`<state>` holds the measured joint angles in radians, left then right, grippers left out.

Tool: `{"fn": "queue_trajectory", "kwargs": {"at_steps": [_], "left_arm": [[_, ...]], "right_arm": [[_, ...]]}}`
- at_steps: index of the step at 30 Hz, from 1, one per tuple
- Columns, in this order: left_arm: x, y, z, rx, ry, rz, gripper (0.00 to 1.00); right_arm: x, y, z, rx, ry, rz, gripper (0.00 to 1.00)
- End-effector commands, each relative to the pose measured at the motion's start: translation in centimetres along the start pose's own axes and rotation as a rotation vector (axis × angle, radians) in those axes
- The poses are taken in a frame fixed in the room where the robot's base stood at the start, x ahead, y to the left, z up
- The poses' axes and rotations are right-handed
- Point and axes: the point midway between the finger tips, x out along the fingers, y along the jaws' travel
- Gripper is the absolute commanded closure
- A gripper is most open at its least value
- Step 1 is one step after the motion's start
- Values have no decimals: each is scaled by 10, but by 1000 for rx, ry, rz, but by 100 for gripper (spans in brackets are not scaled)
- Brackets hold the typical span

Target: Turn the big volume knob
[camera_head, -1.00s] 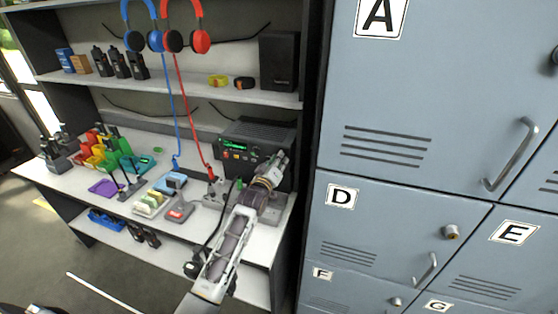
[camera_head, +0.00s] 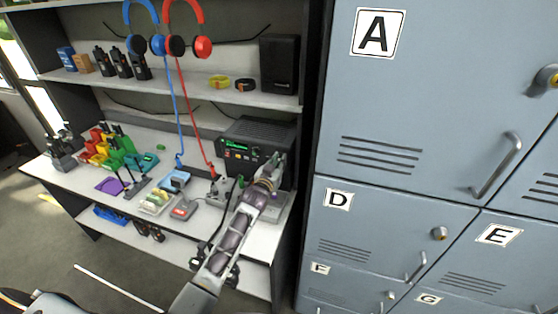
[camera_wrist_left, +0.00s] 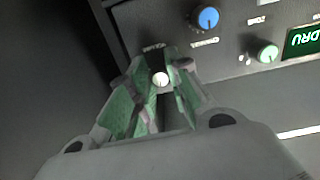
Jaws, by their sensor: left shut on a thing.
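The radio (camera_head: 242,150) is a black box with a lit green display, on the desk at the right end of the shelf unit. My left gripper (camera_head: 276,161) is at the right side of its front panel. In the left wrist view, the fingers (camera_wrist_left: 160,88) are closed around a dark knob with a white face (camera_wrist_left: 160,78), which I take for the big volume knob. The fingers hide most of its sides. A blue knob (camera_wrist_left: 205,18) and a smaller green-rimmed knob (camera_wrist_left: 267,52) sit beside it, apart from the fingers. My right gripper is not in view.
Grey lockers (camera_head: 398,240) stand close to the right of the arm. A red card-like device (camera_head: 183,208) and colored items lie on the desk left of the radio. Blue (camera_head: 143,12) and red headphones (camera_head: 187,10) hang above, their cords reaching the desk.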

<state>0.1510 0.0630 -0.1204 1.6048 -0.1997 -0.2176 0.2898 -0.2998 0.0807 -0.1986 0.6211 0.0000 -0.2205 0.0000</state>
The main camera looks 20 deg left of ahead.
Motion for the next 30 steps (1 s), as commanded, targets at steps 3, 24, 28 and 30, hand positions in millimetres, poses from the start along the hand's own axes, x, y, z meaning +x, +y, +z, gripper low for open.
{"fn": "queue_trajectory", "kwargs": {"at_steps": [3, 24, 28, 30], "left_arm": [[0, 0, 1, 27, -2, -1, 100], [0, 0, 0, 36, -1, -1, 59], [0, 0, 0, 35, -1, -1, 59], [0, 0, 0, 35, -1, -1, 59]], "right_arm": [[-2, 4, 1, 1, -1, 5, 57], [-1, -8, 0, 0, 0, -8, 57], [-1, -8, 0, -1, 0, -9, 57], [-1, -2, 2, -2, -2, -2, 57]]}}
